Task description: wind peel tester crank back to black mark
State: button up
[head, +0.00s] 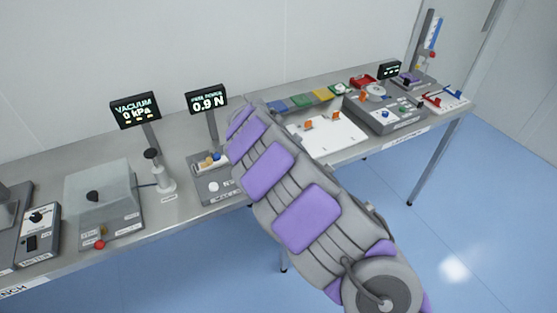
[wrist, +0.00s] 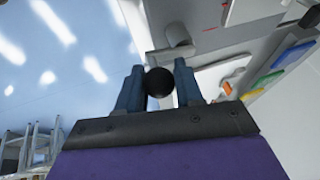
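The peel tester (head: 208,188) is on the bench in the head view, with a small yellow and blue item on its top. Its display (head: 207,98) reads 0.9 N. My arm covers the tester's right side, so the crank and my gripper are hidden there. In the wrist view, my gripper (wrist: 159,88) has its two blue-grey fingers on either side of a round black knob (wrist: 159,82), which looks like the crank's handle. Both fingers appear to touch it. A grey-white cylinder (wrist: 178,52) lies just beyond. I cannot make out the black mark.
Left of the tester stand a vacuum post (head: 162,178), a vacuum display (head: 135,110) and a clear-covered box (head: 102,200). A white board (head: 330,135) and coloured blocks lie to the right. Open blue floor (head: 480,210) lies in front of the bench.

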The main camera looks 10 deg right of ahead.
jog(key=o, duration=0.4)
jog(key=shift+r, duration=0.1)
jog(key=p+v, duration=0.2)
jog(key=v, duration=1.5)
jog(key=shift+a+p, duration=0.15)
jog(key=shift+p, duration=0.25)
